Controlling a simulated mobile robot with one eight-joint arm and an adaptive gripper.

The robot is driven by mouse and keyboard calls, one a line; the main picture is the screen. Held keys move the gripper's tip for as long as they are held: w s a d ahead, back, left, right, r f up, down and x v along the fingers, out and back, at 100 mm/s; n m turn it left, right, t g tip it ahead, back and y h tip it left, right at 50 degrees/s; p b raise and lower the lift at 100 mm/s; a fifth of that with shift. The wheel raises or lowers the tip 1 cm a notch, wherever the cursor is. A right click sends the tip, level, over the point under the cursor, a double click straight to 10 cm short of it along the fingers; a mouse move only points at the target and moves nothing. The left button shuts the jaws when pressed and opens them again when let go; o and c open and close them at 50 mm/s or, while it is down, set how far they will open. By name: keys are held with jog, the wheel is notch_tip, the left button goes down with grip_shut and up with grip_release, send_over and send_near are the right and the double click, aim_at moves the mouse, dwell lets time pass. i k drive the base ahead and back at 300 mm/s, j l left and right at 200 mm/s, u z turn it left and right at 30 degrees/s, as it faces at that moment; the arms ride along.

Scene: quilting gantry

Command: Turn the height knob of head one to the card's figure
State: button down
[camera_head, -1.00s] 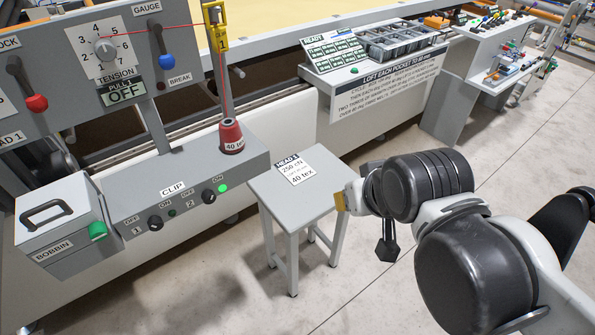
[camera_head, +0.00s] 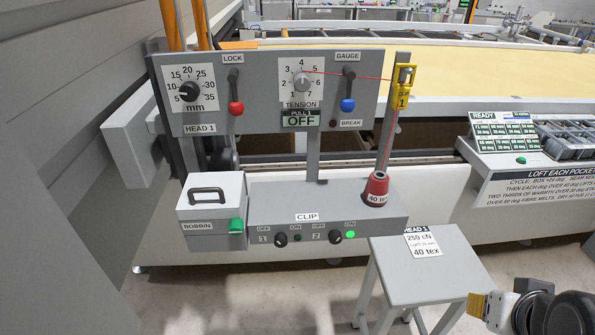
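The height knob (camera_head: 189,91) is a black dial on a white mm scale running from 5 to 35, at the left of the head 1 panel (camera_head: 240,115). Its pointer seems to face the low, left end of the scale, but the exact figure is hard to tell. The card (camera_head: 425,243) lies on a small grey stool (camera_head: 415,275). It reads HEAD 1, 250 cN and 40 tex, with a loft line in mm too small to read surely. My gripper (camera_head: 477,306) is low at the right, beside the stool and far from the knob. Its opening is unclear.
On the panel are a red lock lever (camera_head: 236,105), a tension knob (camera_head: 302,82) and a blue gauge lever (camera_head: 347,103). Below stand the bobbin box (camera_head: 210,210), the clip shelf (camera_head: 300,210) and a red thread cone (camera_head: 376,188). Floor shows in front.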

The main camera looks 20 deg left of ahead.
aim_at(188, 92)
jog(key=u, duration=1.7)
